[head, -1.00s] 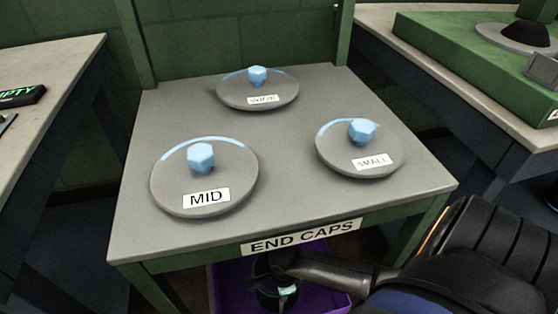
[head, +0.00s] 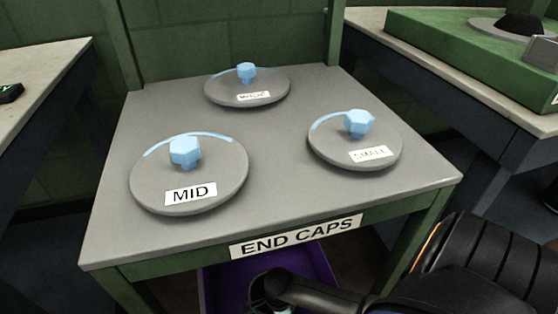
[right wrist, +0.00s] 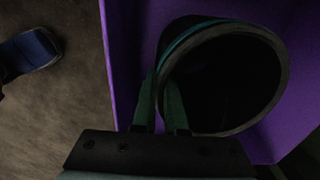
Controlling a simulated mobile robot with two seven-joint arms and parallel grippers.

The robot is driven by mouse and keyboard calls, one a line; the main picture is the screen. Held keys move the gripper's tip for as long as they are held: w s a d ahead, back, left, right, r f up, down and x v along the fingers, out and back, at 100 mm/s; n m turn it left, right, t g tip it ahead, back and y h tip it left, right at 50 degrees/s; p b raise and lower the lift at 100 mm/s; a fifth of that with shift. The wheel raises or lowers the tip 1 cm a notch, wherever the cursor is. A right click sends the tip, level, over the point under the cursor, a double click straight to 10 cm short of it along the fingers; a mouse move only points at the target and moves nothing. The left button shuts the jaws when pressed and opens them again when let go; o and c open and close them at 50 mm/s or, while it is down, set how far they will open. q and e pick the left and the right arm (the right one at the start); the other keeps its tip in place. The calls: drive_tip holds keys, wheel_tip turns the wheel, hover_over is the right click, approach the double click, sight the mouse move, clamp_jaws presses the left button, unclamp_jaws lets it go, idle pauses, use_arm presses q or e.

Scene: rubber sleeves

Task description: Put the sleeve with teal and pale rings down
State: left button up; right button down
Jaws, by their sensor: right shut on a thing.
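In the right wrist view, a dark round sleeve (right wrist: 272,62) with a teal ring near its rim is seen into its open end. My right gripper (right wrist: 162,88) is shut on the sleeve's wall, with one finger seen against the rim. The sleeve is over or inside a purple bin (right wrist: 129,40); I cannot tell whether it touches the bottom. Pale rings do not show from here. In the head view my right arm reaches down in front of the purple bin (head: 318,265), below the table edge. My left gripper is out of view.
A grey table (head: 265,205) labelled END CAPS stands above the bin. It carries three round caps with blue knobs, marked MID (head: 150,190), SMALL (head: 330,150) and a far one (head: 225,95). Benches stand at left and right.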

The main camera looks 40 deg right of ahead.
drive_tip(key=c, duration=1)
unclamp_jaws()
drive_tip(key=shift+o, duration=0.2)
drive_tip(key=shift+r, duration=0.1)
wheel_tip(320, 180, up, 12)
drive_tip(key=p, duration=0.6)
